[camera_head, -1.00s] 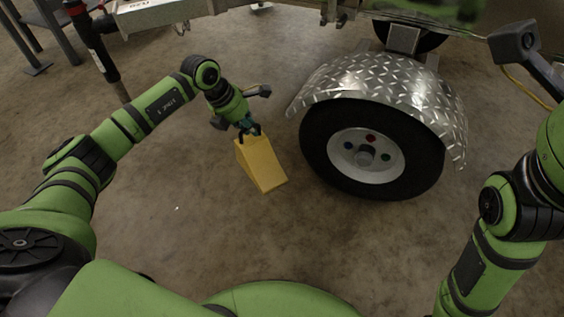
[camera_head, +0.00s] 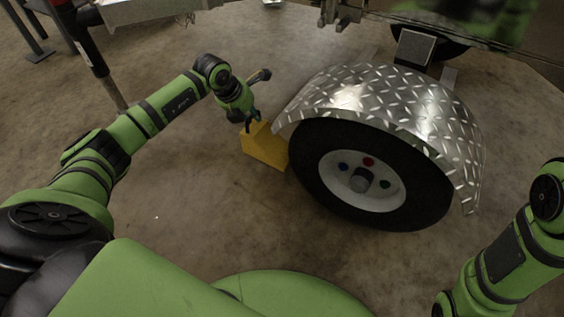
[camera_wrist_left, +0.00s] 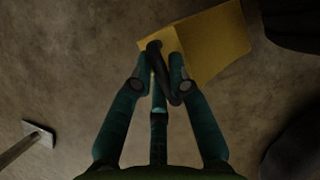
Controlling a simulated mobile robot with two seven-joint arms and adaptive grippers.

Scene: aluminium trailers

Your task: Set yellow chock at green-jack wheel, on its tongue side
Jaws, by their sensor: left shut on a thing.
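The yellow chock (camera_head: 264,147) is a wedge with a dark handle, at the left side of the trailer wheel (camera_head: 362,182). Its right end meets the tyre's edge in the head view; I cannot tell whether it touches the tyre or rests fully on the floor. My left gripper (camera_head: 249,122) is shut on the chock's handle (camera_wrist_left: 160,68) from above. The left wrist view shows the chock (camera_wrist_left: 212,44) beyond the fingers (camera_wrist_left: 158,80). A jack post with a red band (camera_head: 85,38) stands at upper left; no green jack shows. My right gripper is out of view.
A diamond-plate fender (camera_head: 385,95) covers the wheel's top and overhangs close to my left gripper. The trailer frame runs along the top. The floor (camera_head: 205,205) left of and in front of the wheel is clear. A post on a pale foot (camera_wrist_left: 38,133) shows in the left wrist view.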

